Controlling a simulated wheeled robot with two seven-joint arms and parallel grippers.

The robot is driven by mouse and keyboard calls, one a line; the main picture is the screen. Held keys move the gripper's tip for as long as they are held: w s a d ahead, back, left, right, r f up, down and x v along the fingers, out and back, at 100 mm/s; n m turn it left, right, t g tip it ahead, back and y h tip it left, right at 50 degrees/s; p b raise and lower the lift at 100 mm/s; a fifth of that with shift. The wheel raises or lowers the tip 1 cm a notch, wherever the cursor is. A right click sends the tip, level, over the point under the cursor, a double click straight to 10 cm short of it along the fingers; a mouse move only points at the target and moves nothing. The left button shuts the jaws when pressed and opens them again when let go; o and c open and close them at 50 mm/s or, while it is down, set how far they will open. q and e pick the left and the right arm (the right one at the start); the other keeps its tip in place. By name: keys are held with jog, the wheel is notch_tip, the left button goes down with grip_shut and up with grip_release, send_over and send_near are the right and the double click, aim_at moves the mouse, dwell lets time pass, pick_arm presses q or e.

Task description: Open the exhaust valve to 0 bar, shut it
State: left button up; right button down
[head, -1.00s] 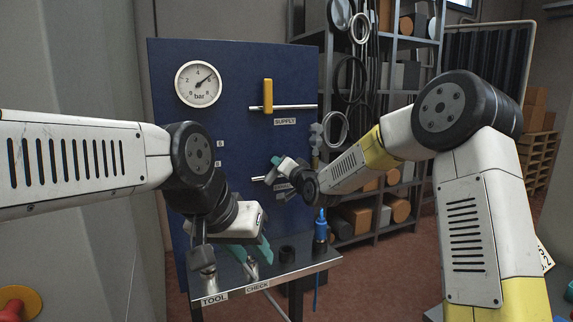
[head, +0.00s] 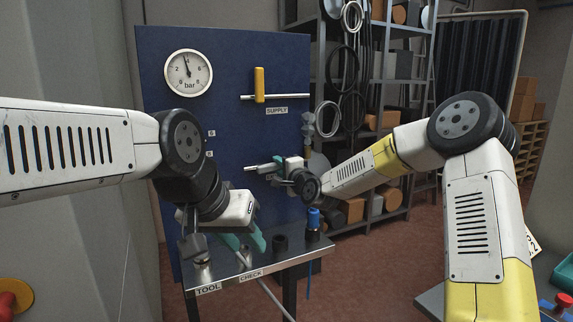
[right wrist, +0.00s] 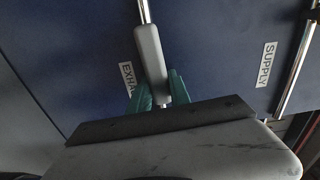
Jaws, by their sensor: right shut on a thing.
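The round pressure gauge (head: 188,73) on the blue panel reads close to 4 bar, its needle nearly upright. In the right wrist view the grey exhaust valve handle (right wrist: 150,55) lies nearly along its metal pipe (right wrist: 144,10), beside a partly hidden EXHAUST label (right wrist: 128,82). My right gripper (right wrist: 155,95) is shut on this handle with its teal fingers on either side. In the head view my right gripper (head: 279,163) is at the exhaust pipe and hides most of the handle. My left gripper (head: 243,242) is open above the small bench, its teal fingers apart.
The yellow supply handle (head: 259,85) stands across its pipe above the exhaust. A loaded shelf (head: 420,95) stands behind my right arm.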

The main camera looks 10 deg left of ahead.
jog(key=shift+f, duration=0.25)
dwell(0.3)
jog(key=c, duration=1.2)
grip_release()
jog(key=v, duration=0.7)
jog(key=shift+s+d, duration=0.25)
jog(key=shift+s, duration=0.1)
